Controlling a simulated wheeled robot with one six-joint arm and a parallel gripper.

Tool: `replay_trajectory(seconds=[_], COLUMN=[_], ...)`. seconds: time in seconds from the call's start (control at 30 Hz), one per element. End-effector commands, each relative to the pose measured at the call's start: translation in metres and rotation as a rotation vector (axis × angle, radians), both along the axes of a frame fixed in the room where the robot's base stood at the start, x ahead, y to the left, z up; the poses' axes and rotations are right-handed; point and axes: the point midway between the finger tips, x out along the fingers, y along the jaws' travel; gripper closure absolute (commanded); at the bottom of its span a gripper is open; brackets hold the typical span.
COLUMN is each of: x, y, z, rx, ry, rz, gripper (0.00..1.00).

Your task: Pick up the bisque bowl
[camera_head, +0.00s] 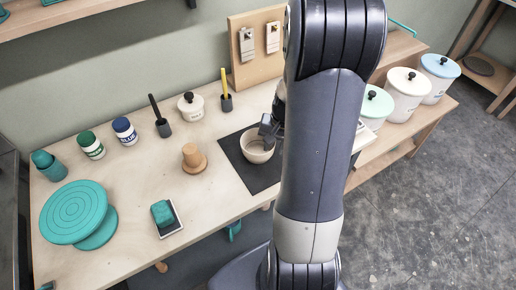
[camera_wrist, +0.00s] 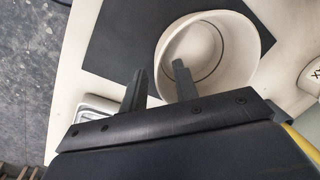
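The bisque bowl (camera_head: 257,152) is a pale cream, round bowl standing upright on a dark mat (camera_head: 236,160) on the workbench. In the wrist view the bowl (camera_wrist: 215,52) shows from above, with a thin dark ring inside. My gripper (camera_head: 269,128) is at the bowl's rim in the head view. In the wrist view my gripper (camera_wrist: 158,68) is open, one finger over the bowl's inside and the other outside the rim. The near part of the bowl is hidden behind my gripper. I cannot tell whether the fingers touch the wall.
A terracotta-coloured stacked form (camera_head: 193,158) stands left of the mat. A lidded cream jar (camera_head: 190,106) and a pot with a yellow-handled tool (camera_head: 226,102) stand behind. Teal discs (camera_head: 74,212) lie at left. Large lidded canisters (camera_head: 405,92) stand at right.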

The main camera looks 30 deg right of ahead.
Motion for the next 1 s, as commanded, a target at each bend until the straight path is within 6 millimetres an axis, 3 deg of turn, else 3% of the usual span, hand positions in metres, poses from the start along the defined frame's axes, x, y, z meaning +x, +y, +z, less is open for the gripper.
replay_trajectory(seconds=[0.1, 0.37, 0.73, 1.0], x=[0.0004, 0.0009, 0.0010, 0.0009], y=[0.0017, 0.0018, 0.0017, 0.0017], z=[-0.0106, -0.0124, -0.0122, -0.0123], rx=[0.001, -0.001, -0.001, 0.000], ry=[0.002, -0.001, -0.001, 0.000], rz=[-0.001, -0.001, -0.001, -0.001], gripper=[0.71, 0.71, 1.00, 1.00])
